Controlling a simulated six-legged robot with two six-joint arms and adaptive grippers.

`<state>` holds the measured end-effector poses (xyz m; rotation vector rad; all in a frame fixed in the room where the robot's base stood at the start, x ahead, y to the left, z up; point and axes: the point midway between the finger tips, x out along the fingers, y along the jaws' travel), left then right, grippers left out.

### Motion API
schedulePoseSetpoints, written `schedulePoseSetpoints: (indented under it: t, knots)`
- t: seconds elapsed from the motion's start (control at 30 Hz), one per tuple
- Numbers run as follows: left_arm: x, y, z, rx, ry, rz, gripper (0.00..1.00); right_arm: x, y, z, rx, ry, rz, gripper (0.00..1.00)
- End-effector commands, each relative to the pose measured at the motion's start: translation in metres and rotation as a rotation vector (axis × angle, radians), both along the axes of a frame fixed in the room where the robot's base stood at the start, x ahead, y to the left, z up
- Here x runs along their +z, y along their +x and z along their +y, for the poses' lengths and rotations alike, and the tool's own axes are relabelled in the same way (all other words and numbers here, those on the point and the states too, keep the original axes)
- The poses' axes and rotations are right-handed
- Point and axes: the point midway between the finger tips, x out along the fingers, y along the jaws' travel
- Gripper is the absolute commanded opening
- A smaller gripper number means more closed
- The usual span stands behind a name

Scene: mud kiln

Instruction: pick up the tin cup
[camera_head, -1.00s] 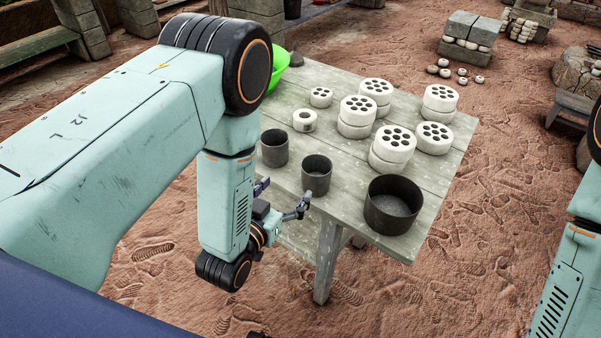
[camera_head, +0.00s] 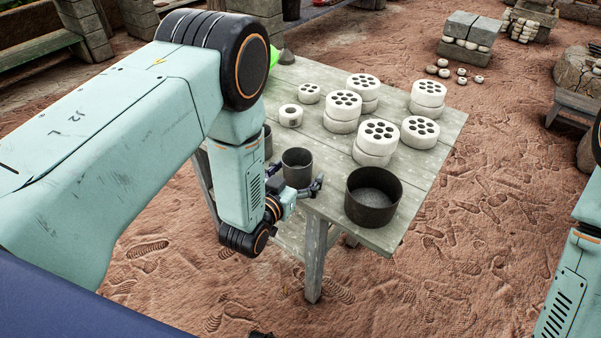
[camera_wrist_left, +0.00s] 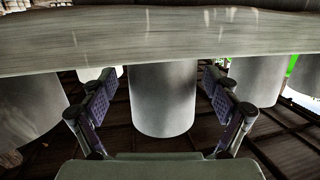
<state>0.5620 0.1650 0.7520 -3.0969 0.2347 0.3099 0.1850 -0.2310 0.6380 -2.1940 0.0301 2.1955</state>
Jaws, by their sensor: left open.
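The tin cup (camera_head: 297,160) looks like the small grey metal cup standing upright near the front edge of the wooden table. It is the middle one of three dark round vessels. My left gripper (camera_head: 299,187) is open at the near side of this cup, low by the table edge. In the left wrist view, which looks upside down, the cup (camera_wrist_left: 163,100) stands between the two spread fingers (camera_wrist_left: 158,88), with gaps showing on both sides. My right gripper is out of the picture.
A wide dark pot (camera_head: 373,205) stands close to the right of the gripper. Another dark cup (camera_head: 268,143) is partly hidden behind my left arm. Several white perforated discs (camera_head: 377,138) stand behind on the table (camera_head: 425,165). A green thing (camera_head: 274,57) is mostly hidden.

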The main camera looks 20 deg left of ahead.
Motion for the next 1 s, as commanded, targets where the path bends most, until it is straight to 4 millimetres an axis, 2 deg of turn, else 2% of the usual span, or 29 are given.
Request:
schedulePoseSetpoints:
  t: [0.1, 0.33, 1.0]
  knots:
    - [-0.0011, 0.0063, -0.0019, 0.0, 0.0, 0.0, 0.88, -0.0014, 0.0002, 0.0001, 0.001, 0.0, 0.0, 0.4]
    - [-0.0009, 0.0067, -0.0044, -0.001, 0.0, 0.001, 0.87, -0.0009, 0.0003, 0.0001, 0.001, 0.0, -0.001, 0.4]
    - [-0.0009, 0.0062, -0.0048, 0.0, 0.0, 0.0, 0.3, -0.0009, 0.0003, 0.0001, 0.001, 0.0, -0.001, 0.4]
